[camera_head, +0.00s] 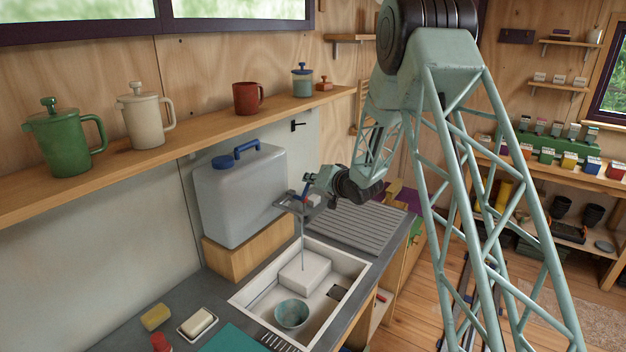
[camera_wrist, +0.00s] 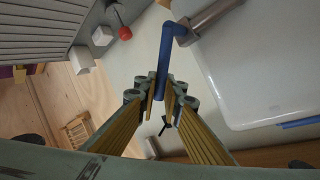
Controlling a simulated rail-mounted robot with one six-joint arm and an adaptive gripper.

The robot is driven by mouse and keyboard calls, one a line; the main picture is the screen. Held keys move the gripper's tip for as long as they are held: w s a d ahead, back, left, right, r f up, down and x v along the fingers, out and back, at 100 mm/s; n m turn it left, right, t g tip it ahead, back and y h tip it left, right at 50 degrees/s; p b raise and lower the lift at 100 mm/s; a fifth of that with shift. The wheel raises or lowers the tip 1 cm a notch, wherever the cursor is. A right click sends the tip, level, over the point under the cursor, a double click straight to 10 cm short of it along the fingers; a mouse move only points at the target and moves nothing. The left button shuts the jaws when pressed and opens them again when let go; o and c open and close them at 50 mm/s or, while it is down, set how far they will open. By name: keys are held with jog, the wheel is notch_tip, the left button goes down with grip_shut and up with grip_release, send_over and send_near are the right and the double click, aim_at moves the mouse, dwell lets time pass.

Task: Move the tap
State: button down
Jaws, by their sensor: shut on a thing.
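The tap is on the right side of a pale jerrycan (camera_head: 235,200) with a blue handle, which stands on a wooden block above the sink (camera_head: 258,298). In the wrist view the tap's blue lever (camera_wrist: 166,52) joins a grey metal pipe (camera_wrist: 212,17). My gripper (camera_wrist: 162,92) is shut on the lever's end, one finger on each side. In the head view my gripper (camera_head: 309,182) is at the tap, and the tap is small and partly hidden there. A thin pale-blue stream runs down from it to a white block (camera_head: 305,272) in the sink.
A teal bowl (camera_head: 291,313) sits in the sink beside the white block. A grooved drainboard (camera_head: 350,230) lies behind the sink. A shelf (camera_head: 200,142) with jugs and a red mug (camera_head: 248,98) runs above the jerrycan. Soap and a yellow sponge (camera_head: 155,317) lie at front left.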

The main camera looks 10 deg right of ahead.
jog(key=c, duration=2.8)
grip_release()
jog(key=shift+s, duration=0.1)
jog(key=shift+v, duration=5.95)
jog(key=shift+d+r, duration=0.1)
